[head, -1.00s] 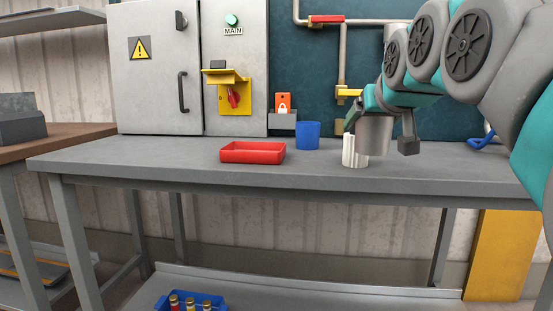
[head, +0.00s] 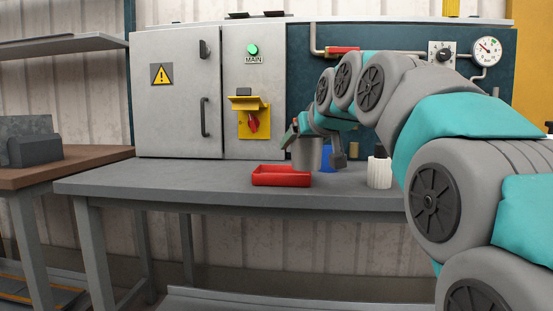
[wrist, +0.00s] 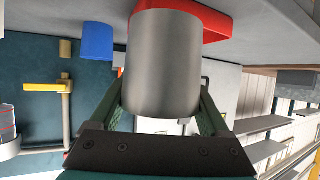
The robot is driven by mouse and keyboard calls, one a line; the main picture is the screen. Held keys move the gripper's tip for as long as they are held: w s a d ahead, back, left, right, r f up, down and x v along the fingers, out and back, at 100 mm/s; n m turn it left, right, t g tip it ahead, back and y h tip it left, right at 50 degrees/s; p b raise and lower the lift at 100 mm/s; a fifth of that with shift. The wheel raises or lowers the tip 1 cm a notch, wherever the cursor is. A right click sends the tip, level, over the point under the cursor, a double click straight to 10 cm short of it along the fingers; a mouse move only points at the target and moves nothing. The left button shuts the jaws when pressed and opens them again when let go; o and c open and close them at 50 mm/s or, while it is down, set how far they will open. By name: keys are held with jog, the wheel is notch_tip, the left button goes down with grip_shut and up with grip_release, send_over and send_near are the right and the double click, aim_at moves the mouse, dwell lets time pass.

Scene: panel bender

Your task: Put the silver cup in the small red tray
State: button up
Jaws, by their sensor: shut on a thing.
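My gripper (head: 315,147) is shut on the silver cup (head: 307,154), one finger on each side of it. The cup is a plain grey metal cylinder, held about upright. It also fills the middle of the wrist view (wrist: 163,65). The small red tray (head: 282,180) lies on the grey table. In the head view the cup's lower edge overlaps the tray's back right corner; the exact height and depth between them cannot be told. In the wrist view the tray (wrist: 208,22) shows partly behind the cup. I see nothing inside the tray.
A blue cup (head: 327,160) stands just behind my gripper, partly hidden; it also shows in the wrist view (wrist: 97,40). A white ribbed cylinder (head: 379,173) stands to the right. The grey table (head: 150,180) is bare left of the tray. A cabinet (head: 180,90) stands behind.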

jog(key=w+a, duration=0.3)
jog(key=w, duration=0.2)
jog(key=w+a+f+p, duration=0.1)
jog(key=w+a, duration=0.1)
jog(key=w, duration=0.1)
jog(key=shift+w+a+f, duration=0.1)
jog(key=shift+w+a, duration=0.1)
jog(key=shift+a, duration=0.1)
jog(key=shift+f, duration=1.7)
jog(key=shift+f+b, duration=0.2)
jog(key=shift+b, duration=0.1)
jog(key=o, duration=1.3)
jog(key=shift+o, duration=0.2)
jog(key=shift+r, duration=0.2)
jog(key=shift+s+d+r, duration=0.15)
jog(key=shift+s+r, duration=0.1)
jog(key=shift+s, duration=0.15)
jog(key=v, duration=1.1)
